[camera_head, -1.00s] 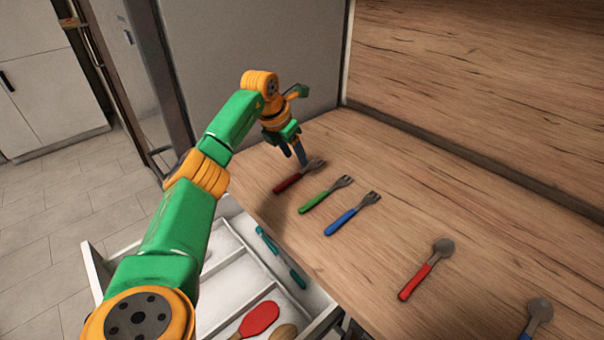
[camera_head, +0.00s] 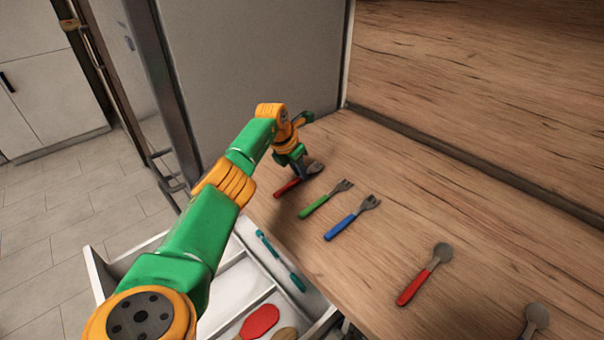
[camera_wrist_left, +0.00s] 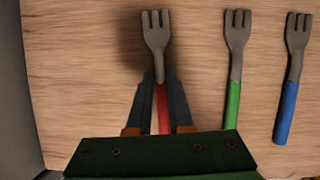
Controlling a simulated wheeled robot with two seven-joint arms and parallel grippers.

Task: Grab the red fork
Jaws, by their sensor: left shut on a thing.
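The red fork (camera_head: 287,187) lies on the wooden counter near its left end, with a grey head and a red handle. My left gripper (camera_head: 301,172) is down at the fork, shut on it. In the left wrist view the fork's grey head (camera_wrist_left: 156,40) points away from me, and my left gripper's fingers (camera_wrist_left: 163,100) stand on either side of its neck and red handle. The handle's lower end is hidden behind the gripper body there. My right gripper is not in view.
A green fork (camera_head: 323,201) and a blue fork (camera_head: 349,219) lie to the right of the red fork. A red-handled spoon (camera_head: 424,276) and another spoon (camera_head: 536,318) lie further right. An open drawer (camera_head: 98,270) with utensils sits below the counter's front edge. A grey panel (camera_head: 260,60) stands behind.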

